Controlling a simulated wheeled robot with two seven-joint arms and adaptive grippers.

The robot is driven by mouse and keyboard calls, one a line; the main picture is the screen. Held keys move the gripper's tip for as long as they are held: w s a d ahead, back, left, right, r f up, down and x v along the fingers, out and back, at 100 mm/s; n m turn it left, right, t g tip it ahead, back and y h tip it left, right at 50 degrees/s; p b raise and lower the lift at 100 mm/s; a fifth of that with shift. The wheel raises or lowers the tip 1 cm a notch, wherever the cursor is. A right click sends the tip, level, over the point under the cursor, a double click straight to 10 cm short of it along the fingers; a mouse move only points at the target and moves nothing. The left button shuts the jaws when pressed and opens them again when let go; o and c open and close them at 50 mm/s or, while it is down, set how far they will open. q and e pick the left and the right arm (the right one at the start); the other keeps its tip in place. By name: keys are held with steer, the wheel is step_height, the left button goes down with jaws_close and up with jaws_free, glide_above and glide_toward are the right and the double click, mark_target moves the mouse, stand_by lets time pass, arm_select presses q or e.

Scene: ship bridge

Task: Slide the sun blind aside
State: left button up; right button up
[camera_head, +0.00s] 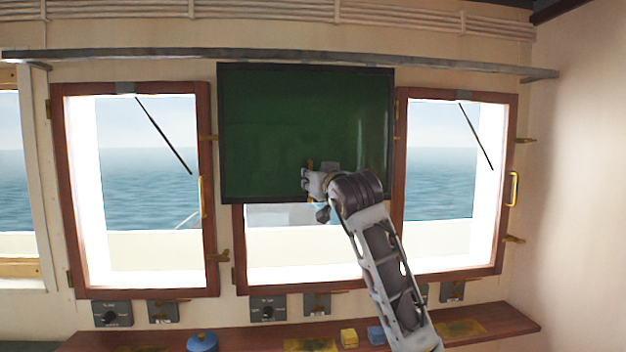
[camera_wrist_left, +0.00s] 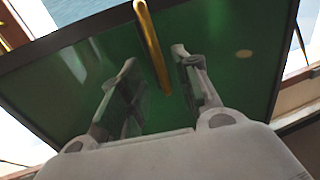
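The sun blind (camera_head: 270,120) is a dark green panel in a black frame. It hangs from a rail over the upper part of the middle window. Its brass handle (camera_wrist_left: 150,40) runs between my left gripper's fingers in the left wrist view. My left gripper (camera_wrist_left: 155,62) is open, with a visible gap between the handle and each finger. In the head view my left gripper (camera_head: 311,180) is at the blind's lower middle and partly hides the handle. My right gripper is not in view.
The grey rail (camera_head: 150,55) runs above all the windows. Wood-framed windows stand left (camera_head: 60,190) and right (camera_head: 510,150) of the blind. Below is a shelf (camera_head: 500,318) with a blue round container (camera_head: 202,341), a yellow block (camera_head: 349,338) and a blue block (camera_head: 376,335).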

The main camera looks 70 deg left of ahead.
arm_select(q)
steer(key=d, duration=0.9)
steer(key=shift+s+d, duration=0.4)
steer(key=shift+s, duration=0.05)
